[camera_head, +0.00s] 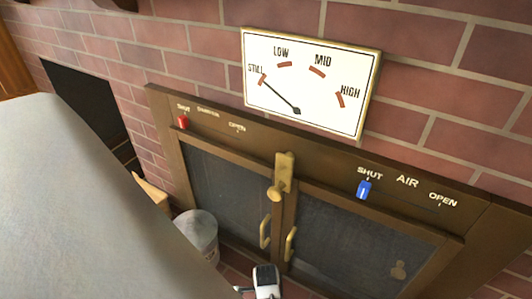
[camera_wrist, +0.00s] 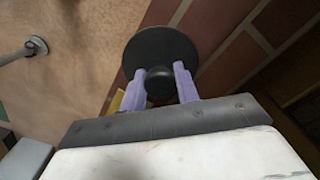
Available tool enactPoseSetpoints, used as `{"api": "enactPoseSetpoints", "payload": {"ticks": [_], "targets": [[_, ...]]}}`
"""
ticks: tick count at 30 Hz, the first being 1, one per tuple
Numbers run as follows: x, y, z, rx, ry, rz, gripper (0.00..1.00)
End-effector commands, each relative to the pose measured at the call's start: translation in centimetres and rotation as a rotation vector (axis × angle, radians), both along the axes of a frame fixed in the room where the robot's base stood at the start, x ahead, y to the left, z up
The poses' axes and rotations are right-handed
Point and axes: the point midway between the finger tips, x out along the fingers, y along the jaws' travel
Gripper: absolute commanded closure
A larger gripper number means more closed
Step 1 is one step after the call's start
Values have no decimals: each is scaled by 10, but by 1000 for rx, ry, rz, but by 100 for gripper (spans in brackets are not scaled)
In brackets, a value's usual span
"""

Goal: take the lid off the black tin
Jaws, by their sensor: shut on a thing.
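In the wrist view, a dark round lid (camera_wrist: 158,45) with a black knob (camera_wrist: 160,82) lies in front of my gripper (camera_wrist: 161,76). The two purple fingers are shut on the knob, one on each side. I see the disc face-on, and it hides whatever is beneath it. No wall of the black tin shows, so I cannot tell whether the lid rests on the tin or is apart from it. In the head view, I cannot make out the lid or the tin.
A brown stove front (camera_head: 350,245) with glass doors stands against a brick wall. A gauge (camera_head: 312,82) hangs above, its needle at STILL. A grey bucket (camera_head: 197,236) stands left of the doors. In the wrist view, a yellow piece (camera_wrist: 116,101) shows beside the left finger.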

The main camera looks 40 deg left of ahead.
Motion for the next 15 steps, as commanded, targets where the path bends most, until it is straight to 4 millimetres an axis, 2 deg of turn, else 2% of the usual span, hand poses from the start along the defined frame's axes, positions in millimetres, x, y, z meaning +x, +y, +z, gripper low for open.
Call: {"api": "enactPoseSetpoints", "payload": {"ticks": [15], "targets": [[0, 0, -9, 0, 0, 0, 91]]}}
